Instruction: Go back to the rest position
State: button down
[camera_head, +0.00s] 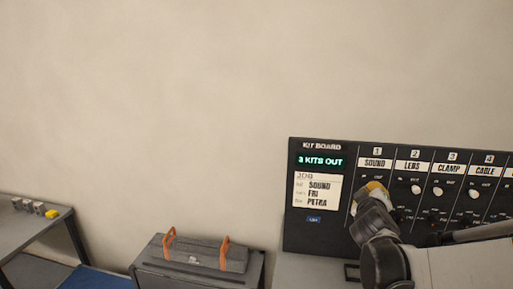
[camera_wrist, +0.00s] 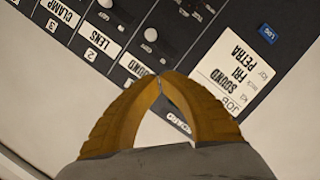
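My gripper (camera_wrist: 165,85) has yellow fingers whose tips meet in the wrist view, with nothing seen between them. In the head view my gripper (camera_head: 372,187) is in front of the black kit board (camera_head: 297,235), below the SOUND label (camera_head: 375,163). Whether it touches the board I cannot tell. The board's display (camera_head: 320,161) reads "3 KITS OUT". A job card (camera_head: 317,191) below it names SOUND, FRI and PETRA. White knobs show under LENS (camera_head: 416,189), CLAMP (camera_head: 438,191) and CABLE (camera_head: 474,194). My gripper and arm hide part of the SOUND column.
A dark case (camera_head: 200,252) with orange handles sits on a grey stand (camera_head: 150,272) left of the board. A grey table (camera_head: 35,222) at far left bears small grey blocks (camera_head: 28,205) and a yellow one (camera_head: 52,213). The wall above is bare.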

jog(key=s+a+f+m+g+y+b, duration=0.1)
jog(key=s+a+f+g+y+b, duration=0.1)
jog(key=s+a+f+b, duration=0.4)
jog(key=s+a+f+m+g+y+b, duration=0.1)
jog(key=s+a+f+g+y+b, duration=0.1)
jog(key=s+a+f+b, duration=0.5)
jog(key=s+a+f+m+g+y+b, duration=0.2)
jog(key=s+a+f+b, duration=0.4)
jog(key=s+f, duration=0.9)
notch_tip(320, 180, down, 3)
jog(key=shift+a+r+g+y+b, duration=0.2)
jog(key=shift+a+g+y+b, duration=0.25)
jog(key=shift+y+b, duration=0.4)
